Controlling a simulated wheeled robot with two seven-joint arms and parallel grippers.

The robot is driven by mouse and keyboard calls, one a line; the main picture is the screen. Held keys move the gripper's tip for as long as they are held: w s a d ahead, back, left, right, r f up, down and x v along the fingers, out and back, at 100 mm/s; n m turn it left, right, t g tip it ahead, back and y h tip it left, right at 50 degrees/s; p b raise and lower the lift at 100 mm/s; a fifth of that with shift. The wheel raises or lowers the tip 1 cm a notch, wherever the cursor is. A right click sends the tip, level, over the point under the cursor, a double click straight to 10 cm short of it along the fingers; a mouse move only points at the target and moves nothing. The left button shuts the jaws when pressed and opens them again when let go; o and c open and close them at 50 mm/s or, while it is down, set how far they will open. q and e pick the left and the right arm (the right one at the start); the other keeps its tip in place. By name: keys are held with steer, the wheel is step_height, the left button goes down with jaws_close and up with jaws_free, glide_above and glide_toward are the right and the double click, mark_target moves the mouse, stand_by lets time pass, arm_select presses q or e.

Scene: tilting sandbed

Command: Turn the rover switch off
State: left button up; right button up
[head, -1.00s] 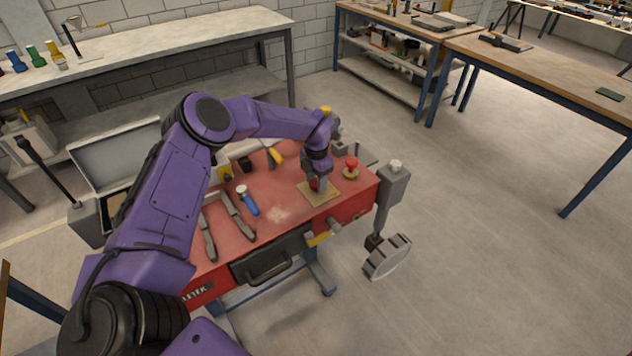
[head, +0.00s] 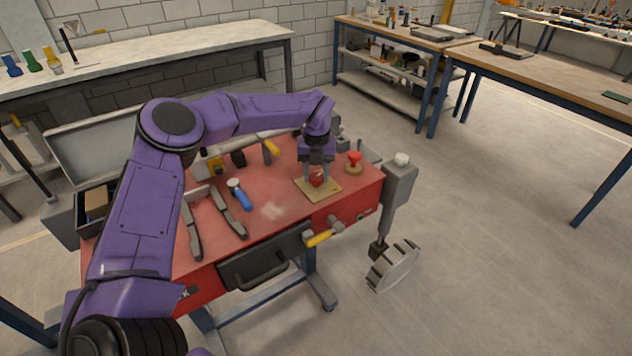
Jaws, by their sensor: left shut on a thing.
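A small red knob (head: 317,180) stands on a square tan plate (head: 329,190) near the right front of a red bench top. It seems to be the rover switch, but I cannot read its setting. My left gripper (head: 317,181) reaches down over the plate. Its two fingers are on either side of the knob, shut on it and partly hiding it. My right gripper is not in view.
A red mushroom button (head: 354,159) stands close to the right of my left gripper. A blue-handled tool (head: 238,194) and dark tongs-like bars (head: 227,210) lie left on the red bench (head: 268,236). A grey wheel (head: 393,266) hangs off its right side.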

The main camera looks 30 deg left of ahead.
mark_target(316, 176)
arm_select(q)
steer(key=n+b, duration=0.4)
steer(key=shift+f, duration=0.25)
steer(key=shift+r+n+b, duration=0.2)
steer(key=shift+n+b, duration=0.9)
steer(key=shift+n, duration=0.2)
steer(key=shift+a, duration=0.1)
steer(key=o, duration=1)
steer(key=shift+o, duration=0.2)
steer(key=shift+w, duration=0.1)
step_height(316, 176, up, 10)
steer(key=shift+r, duration=0.2)
